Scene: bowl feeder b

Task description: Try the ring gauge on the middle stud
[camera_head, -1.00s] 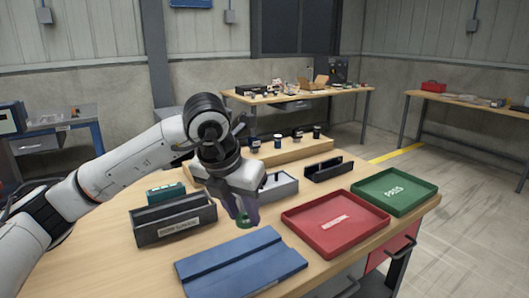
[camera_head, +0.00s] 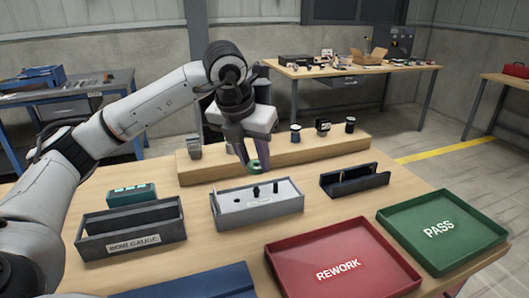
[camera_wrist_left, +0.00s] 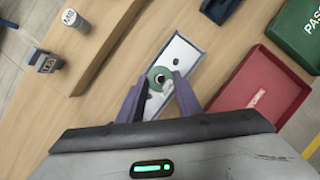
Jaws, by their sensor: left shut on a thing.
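My left gripper (camera_head: 250,160) is shut on a green ring gauge (camera_head: 254,167) and holds it above the grey stud tray (camera_head: 262,210). The tray has a white plate with short dark studs in a row; the middle stud (camera_head: 256,193) lies below the ring. In the left wrist view the ring (camera_wrist_left: 151,74) sits between the fingertips (camera_wrist_left: 158,88), and a dark stud (camera_wrist_left: 159,78) shows through its hole. In the head view the ring is apart from the stud, clearly higher. My right gripper is not in view.
A dark box labelled "BOW GAUGE" (camera_head: 134,246) stands left of the tray, and a dark holder (camera_head: 353,180) to its right. The red REWORK tray (camera_head: 345,262) and green PASS tray (camera_head: 440,231) are at front right. A wooden ledge (camera_head: 285,153) with several small items runs behind.

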